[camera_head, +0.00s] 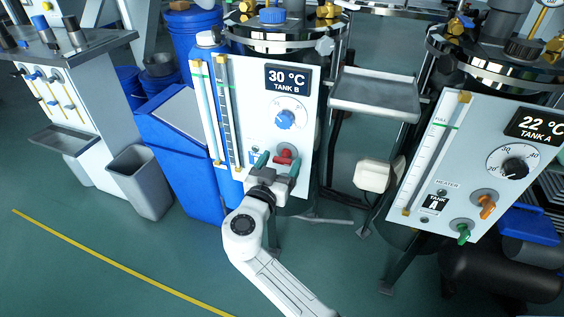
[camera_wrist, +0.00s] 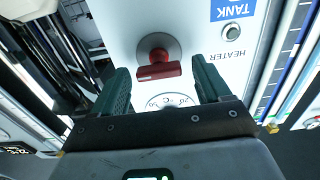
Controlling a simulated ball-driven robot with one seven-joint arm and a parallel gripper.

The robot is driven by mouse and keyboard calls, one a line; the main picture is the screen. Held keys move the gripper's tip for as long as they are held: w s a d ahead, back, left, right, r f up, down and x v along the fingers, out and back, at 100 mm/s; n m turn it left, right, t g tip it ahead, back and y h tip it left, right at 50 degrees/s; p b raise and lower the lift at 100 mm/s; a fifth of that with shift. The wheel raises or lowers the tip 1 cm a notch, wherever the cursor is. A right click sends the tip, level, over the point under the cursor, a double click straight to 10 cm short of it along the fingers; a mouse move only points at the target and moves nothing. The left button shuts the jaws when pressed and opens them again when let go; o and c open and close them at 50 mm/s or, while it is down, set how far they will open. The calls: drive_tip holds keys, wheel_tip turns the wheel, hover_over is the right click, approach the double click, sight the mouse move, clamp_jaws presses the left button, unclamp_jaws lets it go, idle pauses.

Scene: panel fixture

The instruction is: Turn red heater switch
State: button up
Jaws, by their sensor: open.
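The red heater switch (camera_head: 284,157) is on the lower part of the white Tank B panel (camera_head: 265,105). In the wrist view the red switch (camera_wrist: 158,68) has a bar handle on a grey round base, with the word HEATER beside it. My gripper (camera_head: 271,165) is at the switch in the head view, with green fingers. In the wrist view my gripper (camera_wrist: 160,78) is open, one finger on each side and a little below the switch, with gaps on both sides. Whether the fingertips touch the switch cannot be told.
A blue dial (camera_head: 285,119) sits above the switch. The Tank A panel (camera_head: 460,165) with an orange switch (camera_head: 487,205) and a green switch (camera_head: 462,232) stands at the right. A blue bin (camera_head: 180,150) and a grey bin (camera_head: 142,182) stand to the left. Green floor lies in front.

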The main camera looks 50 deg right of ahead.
drive_tip(key=shift+x, duration=0.85)
drive_tip(key=shift+c, duration=0.2)
drive_tip(key=c, duration=0.9)
